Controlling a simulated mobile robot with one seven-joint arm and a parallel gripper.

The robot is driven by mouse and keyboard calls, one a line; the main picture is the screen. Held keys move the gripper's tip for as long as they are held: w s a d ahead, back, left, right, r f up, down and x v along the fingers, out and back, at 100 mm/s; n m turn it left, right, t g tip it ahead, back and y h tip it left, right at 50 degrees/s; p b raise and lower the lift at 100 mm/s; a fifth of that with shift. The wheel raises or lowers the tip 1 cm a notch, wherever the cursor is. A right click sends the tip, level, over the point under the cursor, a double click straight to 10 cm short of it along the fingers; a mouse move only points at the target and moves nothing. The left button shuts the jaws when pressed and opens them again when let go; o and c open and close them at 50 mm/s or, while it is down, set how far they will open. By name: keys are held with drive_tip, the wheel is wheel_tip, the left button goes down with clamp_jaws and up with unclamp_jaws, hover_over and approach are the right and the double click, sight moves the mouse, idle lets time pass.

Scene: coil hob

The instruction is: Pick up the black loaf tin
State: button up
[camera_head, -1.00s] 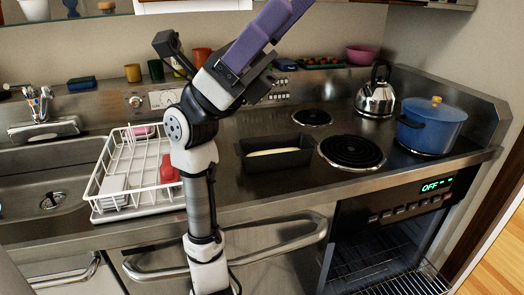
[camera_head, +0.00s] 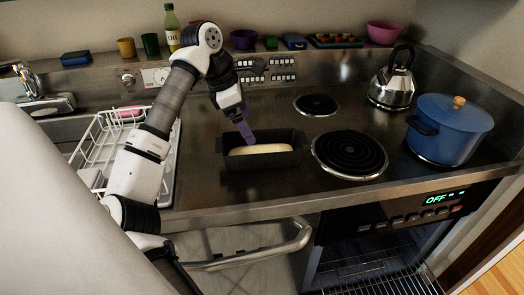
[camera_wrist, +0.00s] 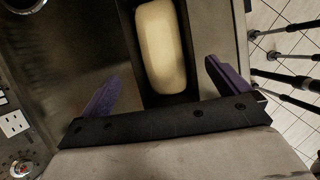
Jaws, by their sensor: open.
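The black loaf tin (camera_head: 232,163) sits on the steel counter left of the coil burners, with a pale loaf (camera_head: 260,149) inside it. The tin (camera_wrist: 188,50) also shows in the wrist view, running away from the gripper, with the loaf (camera_wrist: 161,47) filling much of it. My gripper (camera_head: 249,138) is above the tin's back side, fingers pointing down. In the wrist view its two purple fingers (camera_wrist: 158,84) are wide apart, one to each side of the tin, with nothing between them gripped. Whether a finger touches the tin cannot be told.
A large coil burner (camera_head: 350,154) lies right of the tin and a smaller one (camera_head: 316,104) behind it. A blue pot (camera_head: 452,130) and a steel kettle (camera_head: 391,83) stand further right. A white dish rack (camera_head: 92,143) is at left, behind my arm.

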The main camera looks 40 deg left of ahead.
sight(266, 150)
drive_tip(key=x, duration=0.3)
drive_tip(key=shift+d+p+x, duration=0.15)
drive_tip(key=shift+p+x, duration=0.5)
drive_tip(key=shift+x, duration=0.65)
drive_tip(key=shift+d+p+x, duration=0.2)
drive_tip(key=shift+p+x, duration=0.45)
drive_tip(key=shift+x, duration=0.7)
drive_tip(key=shift+w+r, duration=0.15)
drive_tip(key=shift+c, duration=0.4)
drive_tip(key=c, duration=1)
drive_tip(key=shift+c, duration=0.2)
drive_tip(key=shift+r, duration=0.15)
